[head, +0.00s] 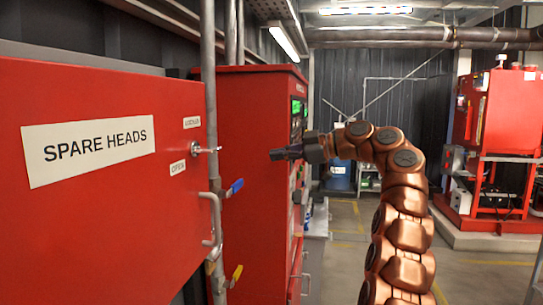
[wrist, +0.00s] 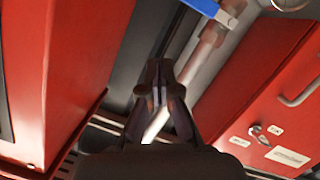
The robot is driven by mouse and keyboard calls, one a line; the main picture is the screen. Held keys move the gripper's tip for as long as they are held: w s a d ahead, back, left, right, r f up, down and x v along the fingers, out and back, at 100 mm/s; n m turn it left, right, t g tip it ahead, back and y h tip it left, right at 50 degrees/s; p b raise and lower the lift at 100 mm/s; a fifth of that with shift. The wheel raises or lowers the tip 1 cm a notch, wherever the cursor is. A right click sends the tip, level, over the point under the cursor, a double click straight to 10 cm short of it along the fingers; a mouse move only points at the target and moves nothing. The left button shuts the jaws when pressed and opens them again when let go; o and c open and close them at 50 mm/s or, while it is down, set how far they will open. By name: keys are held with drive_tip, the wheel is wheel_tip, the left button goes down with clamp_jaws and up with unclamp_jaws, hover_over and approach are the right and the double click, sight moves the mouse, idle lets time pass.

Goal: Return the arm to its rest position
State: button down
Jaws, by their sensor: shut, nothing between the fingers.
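My gripper (head: 274,155) is at the end of my copper-coloured arm, which rises from the bottom right and bends over to the left in the head view. It points left, in front of the tall red control cabinet (head: 252,130). In the wrist view my gripper (wrist: 160,92) has its dark fingers together with nothing between them. It touches nothing that I can make out.
The red "SPARE HEADS" cabinet (head: 100,215) fills the left, with a key in its lock (head: 196,149) and a door handle (head: 214,225). A pipe with a blue valve lever (head: 235,187) and a yellow one (head: 236,272) stands between the cabinets. Floor (head: 465,275) is clear at right.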

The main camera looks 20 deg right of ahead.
idle(0.3)
drive_tip(key=s+a+f+m+g+h, duration=0.45)
drive_tip(key=s+a+f+m, duration=0.65)
drive_tip(key=s+a+f, duration=0.55)
drive_tip(key=s+d+f+m+g+h, duration=0.2)
drive_tip(key=s+d+f, duration=0.2)
drive_tip(key=s+f, duration=0.3)
drive_tip(key=s+d+f+m+g+h, duration=0.1)
drive_tip(key=s+f, duration=0.6)
drive_tip(key=s, duration=0.9)
drive_tip(key=s+d+f+m+g+h, duration=0.2)
drive_tip(key=s+d+f+h, duration=0.3)
drive_tip(key=s, duration=0.7)
wheel_tip(320, 180, down, 2)
drive_tip(key=shift+s+d+f+m+g, duration=0.3)
drive_tip(key=shift+d+m, duration=0.3)
drive_tip(key=shift+d, duration=0.35)
drive_tip(key=shift+h, duration=0.25)
